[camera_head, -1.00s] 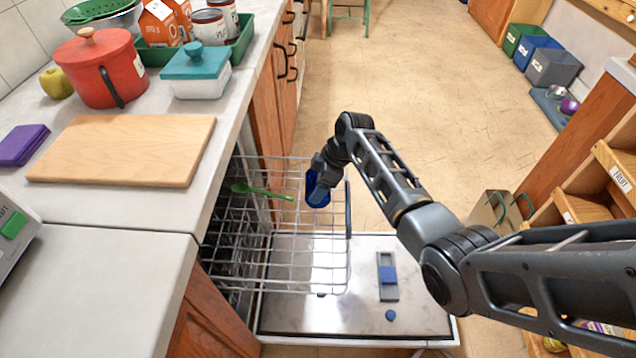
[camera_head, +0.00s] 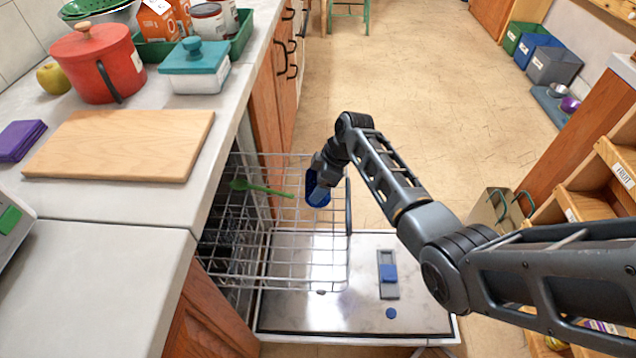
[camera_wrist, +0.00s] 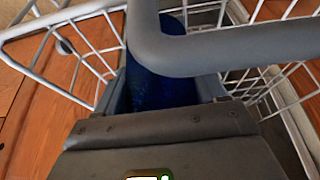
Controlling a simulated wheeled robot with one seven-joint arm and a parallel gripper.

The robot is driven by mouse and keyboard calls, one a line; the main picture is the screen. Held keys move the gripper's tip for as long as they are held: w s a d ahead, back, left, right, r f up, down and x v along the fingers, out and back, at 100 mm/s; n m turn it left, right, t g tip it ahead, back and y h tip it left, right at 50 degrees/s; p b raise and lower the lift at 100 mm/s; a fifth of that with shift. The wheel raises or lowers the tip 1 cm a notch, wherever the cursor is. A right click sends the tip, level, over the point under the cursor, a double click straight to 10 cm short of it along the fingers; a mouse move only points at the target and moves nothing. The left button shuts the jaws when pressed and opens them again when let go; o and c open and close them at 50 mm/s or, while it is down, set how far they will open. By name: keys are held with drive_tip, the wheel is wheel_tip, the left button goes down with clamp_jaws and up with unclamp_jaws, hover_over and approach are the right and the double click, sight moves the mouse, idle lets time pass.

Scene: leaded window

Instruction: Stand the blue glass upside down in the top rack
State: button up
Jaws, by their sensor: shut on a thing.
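The blue glass (camera_head: 318,191) is at the end of my arm in the head view, at the far right part of the pulled-out top rack (camera_head: 300,288). My gripper (camera_head: 320,178) is shut on the glass. In the wrist view the dark blue glass (camera_wrist: 165,85) sits between the fingers, partly hidden by a thick grey bar in front of it. White rack wires show on both sides of it. I cannot tell whether the glass touches the rack or which end faces down.
A green spoon (camera_head: 258,188) lies in the rack, left of the glass. The open dishwasher door (camera_head: 350,315) lies below, with a blue and grey dispenser (camera_head: 388,274). A counter with a cutting board (camera_head: 120,145) and red pot (camera_head: 97,65) borders the left. Open floor lies beyond.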

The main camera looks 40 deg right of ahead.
drive_tip(key=shift+f, duration=0.2)
drive_tip(key=o, duration=1.4)
drive_tip(key=shift+r, duration=0.1)
drive_tip(key=v, duration=0.7)
drive_tip(key=shift+s+d+r+p, duration=0.1)
drive_tip(key=shift+d+r+p, duration=0.05)
drive_tip(key=shift+r+p, duration=0.15)
drive_tip(key=shift+r, duration=0.1)
